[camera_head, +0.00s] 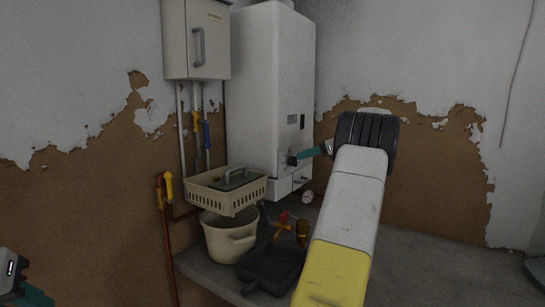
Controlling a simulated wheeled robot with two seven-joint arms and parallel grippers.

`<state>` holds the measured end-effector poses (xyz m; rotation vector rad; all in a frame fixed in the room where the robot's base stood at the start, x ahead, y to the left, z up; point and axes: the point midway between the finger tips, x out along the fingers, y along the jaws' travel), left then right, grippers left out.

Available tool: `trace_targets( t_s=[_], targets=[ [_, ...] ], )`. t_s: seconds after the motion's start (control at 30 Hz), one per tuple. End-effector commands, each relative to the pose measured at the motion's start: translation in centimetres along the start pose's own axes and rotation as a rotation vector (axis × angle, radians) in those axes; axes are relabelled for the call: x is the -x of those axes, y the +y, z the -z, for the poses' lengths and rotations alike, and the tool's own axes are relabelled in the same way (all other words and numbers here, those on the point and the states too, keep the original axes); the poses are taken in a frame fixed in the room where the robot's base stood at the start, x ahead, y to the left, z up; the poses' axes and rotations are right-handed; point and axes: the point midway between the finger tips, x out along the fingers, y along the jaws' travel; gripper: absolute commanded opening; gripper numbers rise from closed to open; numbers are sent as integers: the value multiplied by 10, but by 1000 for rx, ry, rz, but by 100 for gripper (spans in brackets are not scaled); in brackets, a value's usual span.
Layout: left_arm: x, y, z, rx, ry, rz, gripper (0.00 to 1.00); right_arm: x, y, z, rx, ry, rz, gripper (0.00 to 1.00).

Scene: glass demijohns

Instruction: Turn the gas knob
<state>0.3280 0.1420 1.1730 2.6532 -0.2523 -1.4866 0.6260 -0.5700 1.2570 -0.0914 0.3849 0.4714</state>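A tall white boiler (268,80) stands against the wall. A small dark knob (291,160) shows low on its front, but I cannot tell for sure that it is the gas knob. My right gripper (299,157) reaches in from the right, its teal fingers at this dark knob. My own wrist and the small size hide whether the fingers touch or grip it. A yellow valve handle (168,186) sits on a copper-coloured pipe at the left, apart from both grippers. My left gripper (35,297) shows only partly at the bottom left corner, away from the boiler; its opening is unclear.
Below the boiler, a ledge (205,273) bears a cream bucket (222,238), a dark pan (270,267) and small red and brown items. A cream basket (217,198) sits above the bucket. A grey cabinet (190,40) and pipes with yellow and blue handles are on the wall.

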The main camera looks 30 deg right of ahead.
Motion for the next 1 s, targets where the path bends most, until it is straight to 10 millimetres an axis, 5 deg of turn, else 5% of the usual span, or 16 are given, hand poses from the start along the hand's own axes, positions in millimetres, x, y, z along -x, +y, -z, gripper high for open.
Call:
trace_targets(
  t_s=[0.2, 0.5, 0.7, 1.0],
  targets=[
    [0, 0, 0, 0, 0, 0, 35, -23, 1, 0, 2, 0, -1, 32],
    [0, 0, 0, 0, 0, 0, 35, -26, 0, 0, 3, 1, 0, 32],
    [0, 0, 0, 0, 0, 0, 35, -26, 0, 0, 3, 1, 0, 0],
    [0, 0, 0, 0, 0, 0, 35, -26, 1, 0, 12, 1, 4, 0]
  ],
)
